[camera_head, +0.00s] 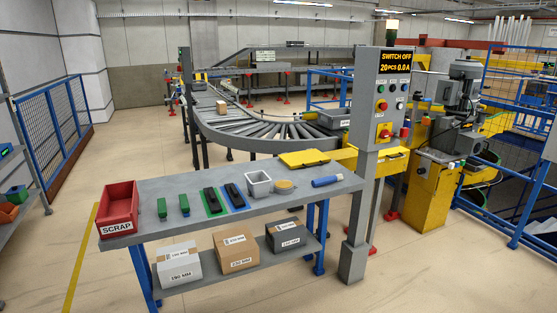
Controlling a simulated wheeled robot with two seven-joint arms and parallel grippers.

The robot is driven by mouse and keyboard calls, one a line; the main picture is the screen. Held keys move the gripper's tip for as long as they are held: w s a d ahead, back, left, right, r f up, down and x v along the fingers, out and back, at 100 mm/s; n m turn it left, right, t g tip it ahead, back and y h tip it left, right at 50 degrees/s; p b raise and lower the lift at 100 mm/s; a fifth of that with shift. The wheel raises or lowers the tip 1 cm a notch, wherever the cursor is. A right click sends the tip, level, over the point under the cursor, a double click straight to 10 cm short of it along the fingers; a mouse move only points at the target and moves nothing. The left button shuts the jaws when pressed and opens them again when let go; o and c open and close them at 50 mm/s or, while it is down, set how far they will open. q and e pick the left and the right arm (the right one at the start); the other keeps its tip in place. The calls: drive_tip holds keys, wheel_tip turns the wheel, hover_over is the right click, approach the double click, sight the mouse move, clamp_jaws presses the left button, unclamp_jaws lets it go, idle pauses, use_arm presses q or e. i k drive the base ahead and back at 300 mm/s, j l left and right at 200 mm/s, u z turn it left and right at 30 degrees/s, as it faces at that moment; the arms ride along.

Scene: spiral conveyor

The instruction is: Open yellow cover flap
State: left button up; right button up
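A flat yellow panel (304,158) lies roughly level just behind the grey workbench, near the outer edge of the curved roller conveyor (270,138). It looks like the cover flap; its hinge is too small to tell. A larger yellow housing (375,162) stands to its right, partly hidden by the grey control column (366,170). I cannot tell whether the panel is joined to that housing. Neither of my grippers is in view.
The workbench (150,203) bears a red SCRAP bin (118,207), green and black parts, a white container (258,184) and a blue cylinder (326,181). Cartons (235,251) fill its lower shelf. A yellow-based machine (432,190) and blue railings stand right. Floor in front is clear.

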sight(311, 158)
drive_tip(key=i+l+z, duration=0.1)
drive_tip(key=i+z, duration=0.2)
drive_tip(key=i, duration=0.8)
drive_tip(key=i+l+u, duration=1.05)
drive_tip(key=i+l, duration=0.15)
drive_tip(key=i+l+u, duration=0.35)
drive_tip(key=l, duration=0.35)
drive_tip(key=k, duration=0.1)
